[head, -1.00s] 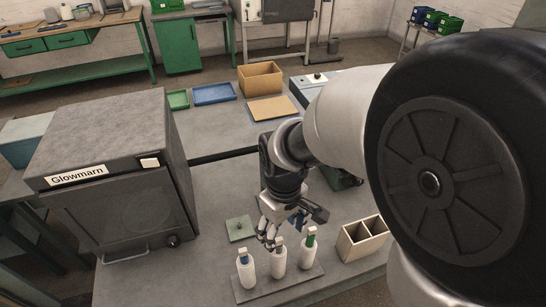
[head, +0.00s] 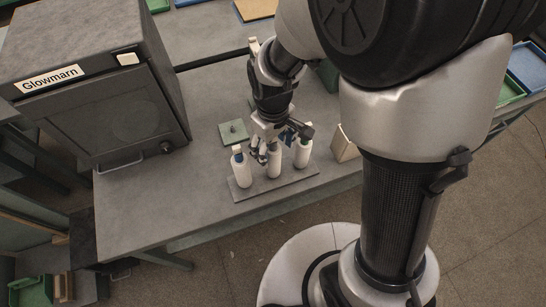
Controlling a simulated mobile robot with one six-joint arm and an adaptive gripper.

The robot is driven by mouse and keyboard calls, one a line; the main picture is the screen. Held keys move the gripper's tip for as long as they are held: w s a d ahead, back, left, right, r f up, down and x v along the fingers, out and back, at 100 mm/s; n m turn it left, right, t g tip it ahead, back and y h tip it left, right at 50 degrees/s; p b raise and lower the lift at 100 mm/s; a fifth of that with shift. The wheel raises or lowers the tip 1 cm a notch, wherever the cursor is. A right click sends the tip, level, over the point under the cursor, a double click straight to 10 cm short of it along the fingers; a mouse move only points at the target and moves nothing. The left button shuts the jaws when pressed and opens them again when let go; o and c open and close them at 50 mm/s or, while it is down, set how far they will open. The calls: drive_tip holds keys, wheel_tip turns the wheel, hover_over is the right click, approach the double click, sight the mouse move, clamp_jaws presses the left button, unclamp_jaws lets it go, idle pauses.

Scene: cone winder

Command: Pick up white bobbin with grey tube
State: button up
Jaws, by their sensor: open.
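Three white bobbins stand upright in a row on a grey board on the table. The left bobbin (head: 241,170) has a blue band near its top, and the right bobbin (head: 303,155) has a green one. The middle bobbin (head: 274,164) shows no blue or green; its top is partly hidden by my gripper, so I cannot clearly see its tube colour. My gripper (head: 263,154) is open and points down at the middle bobbin's upper part, close to its left side. I cannot tell whether the fingers touch it.
The grey board (head: 245,193) lies near the table's front edge. A green plate with a knob (head: 233,132) lies behind the bobbins. A wooden box (head: 343,146) stands to their right, partly hidden by my arm. The Glowmarn cabinet (head: 95,90) stands left. Bare table lies between.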

drive_tip(key=shift+c, duration=0.4)
drive_tip(key=c, duration=1)
drive_tip(key=shift+r, duration=0.15)
drive_tip(key=shift+c, duration=0.3)
